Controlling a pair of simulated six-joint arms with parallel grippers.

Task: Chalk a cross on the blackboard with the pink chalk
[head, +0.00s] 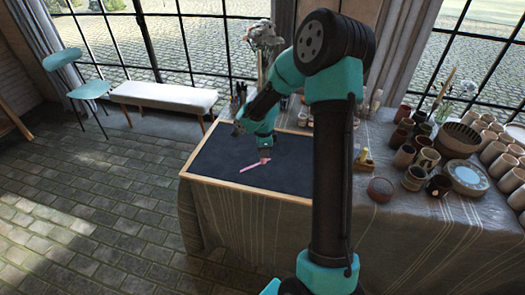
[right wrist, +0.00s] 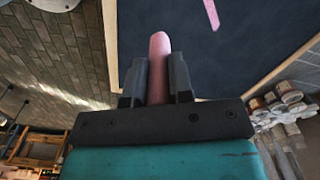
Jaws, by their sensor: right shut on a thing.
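The blackboard (head: 220,155) is a dark panel with a light wooden frame, lying flat on the cloth-covered table; part of it also shows in the right wrist view (right wrist: 240,40). My right gripper (head: 265,152) is over the board's right half. In the right wrist view, its two dark fingers (right wrist: 158,75) are shut on the pink chalk (right wrist: 159,55), whose rounded end points out past them. One short slanted pink stroke (head: 250,166) is on the board, close to the gripper; it also shows in the wrist view (right wrist: 211,13). Whether the chalk touches the board is unclear. My left gripper is out of view.
Cups and bowls (head: 430,158), a dark basket (head: 458,138) and a blue-grey plate (head: 467,177) crowd the table's right side. A small round pot (head: 380,189) stands nearer the board. Jars and a flower vase are behind it. The board's left part is clear.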

